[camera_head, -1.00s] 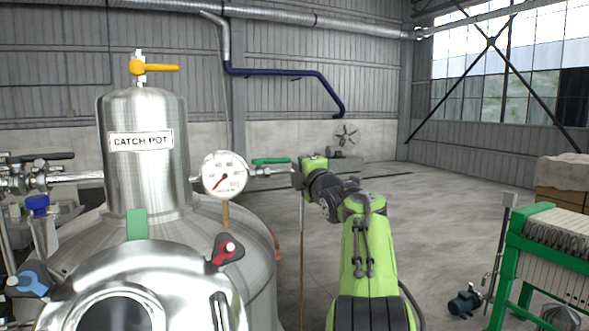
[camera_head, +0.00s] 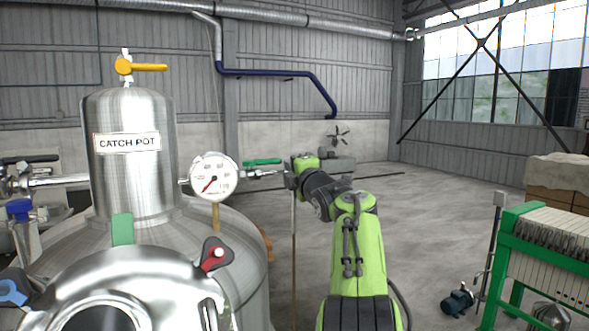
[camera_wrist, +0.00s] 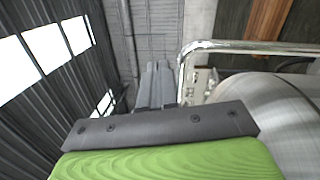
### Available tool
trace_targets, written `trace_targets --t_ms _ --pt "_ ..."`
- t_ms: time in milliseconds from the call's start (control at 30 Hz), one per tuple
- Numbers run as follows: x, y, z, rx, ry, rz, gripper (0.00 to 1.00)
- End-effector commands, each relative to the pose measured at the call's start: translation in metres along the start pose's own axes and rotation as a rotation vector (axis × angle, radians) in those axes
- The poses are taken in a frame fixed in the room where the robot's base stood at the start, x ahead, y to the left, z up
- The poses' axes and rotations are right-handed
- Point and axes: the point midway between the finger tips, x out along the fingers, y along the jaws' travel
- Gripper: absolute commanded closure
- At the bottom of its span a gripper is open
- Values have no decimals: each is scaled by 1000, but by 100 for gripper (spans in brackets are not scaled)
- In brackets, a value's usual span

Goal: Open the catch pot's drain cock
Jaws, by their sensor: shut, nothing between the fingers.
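The steel catch pot (camera_head: 133,172), with its label, stands at the left in the head view. A yellow-handled cock (camera_head: 140,66) sits on its top. A green-handled cock (camera_head: 263,162) lies on the side pipe right of the dial gauge (camera_head: 213,180); its lever lies along the pipe. Which is the drain cock is not marked. My arm's end is just right of the green-handled cock; the fingers cannot be made out there. In the wrist view my gripper (camera_wrist: 156,85) is shut and empty, beside a bent steel pipe (camera_wrist: 240,46); contact cannot be told.
A domed vessel lid with a red clamp knob (camera_head: 216,254) and a blue one (camera_head: 12,292) fills the lower left. The floor behind my arm is mostly clear.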

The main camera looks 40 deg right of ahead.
Motion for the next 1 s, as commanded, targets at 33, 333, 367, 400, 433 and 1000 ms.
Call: trace_targets --t_ms 33,333,367,400,433,1000 --pt "-4 -1 0 -1 -1 1 100" --pt "-77 -7 0 -2 -4 3 100" --pt "-86 -8 0 -1 -4 3 100" --pt "-97 -7 0 -2 -5 3 100" --pt "-105 -7 0 -2 -4 3 100" --pt "-157 -1 0 0 0 0 100"
